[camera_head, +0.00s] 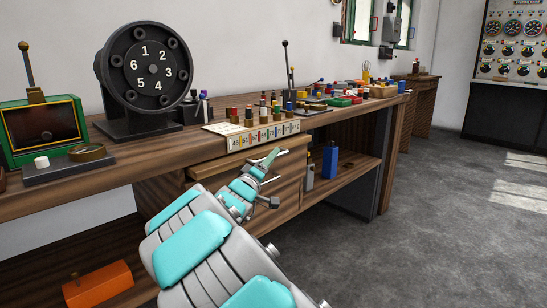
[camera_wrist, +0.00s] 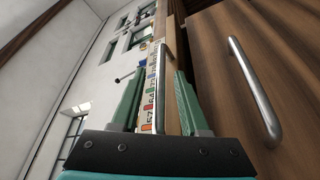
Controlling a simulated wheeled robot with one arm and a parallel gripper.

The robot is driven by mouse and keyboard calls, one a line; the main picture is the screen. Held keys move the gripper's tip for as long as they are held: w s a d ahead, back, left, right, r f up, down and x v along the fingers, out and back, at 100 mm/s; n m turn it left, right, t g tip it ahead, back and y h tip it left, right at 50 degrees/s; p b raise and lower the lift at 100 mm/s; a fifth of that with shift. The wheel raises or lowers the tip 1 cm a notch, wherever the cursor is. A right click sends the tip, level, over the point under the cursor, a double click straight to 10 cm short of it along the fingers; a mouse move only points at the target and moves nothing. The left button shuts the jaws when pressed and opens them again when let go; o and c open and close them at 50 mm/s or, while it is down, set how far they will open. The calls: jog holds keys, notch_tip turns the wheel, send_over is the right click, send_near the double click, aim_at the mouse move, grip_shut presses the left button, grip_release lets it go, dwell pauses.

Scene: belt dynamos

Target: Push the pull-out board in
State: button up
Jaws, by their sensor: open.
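The pull-out board (camera_head: 225,166) is a flat wooden board just under the bench top, above a wooden drawer front. It juts out from the bench edge in the head view. My gripper (camera_head: 273,160) is at its front on the right, partly hidden by my own wrist. In the wrist view my gripper (camera_wrist: 158,85) has its two green fingers apart. A straight metal bar handle (camera_wrist: 161,95) shows between them, in front of a narrow wooden front (camera_wrist: 173,110) that appears to be the board's. I cannot tell whether the fingers touch it.
A drawer with a metal handle (camera_wrist: 255,90) lies beside it in the wrist view. On the bench (camera_head: 180,158) stand a black numbered dial (camera_head: 148,68), a numbered strip (camera_head: 262,136) with several coloured pegs and a green-framed box (camera_head: 42,130). The floor (camera_head: 440,200) at right is clear.

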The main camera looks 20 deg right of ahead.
jog(key=shift+x, duration=0.95)
jog(key=shift+c, duration=0.3)
grip_shut()
jog(key=shift+f, duration=0.1)
dwell(0.4)
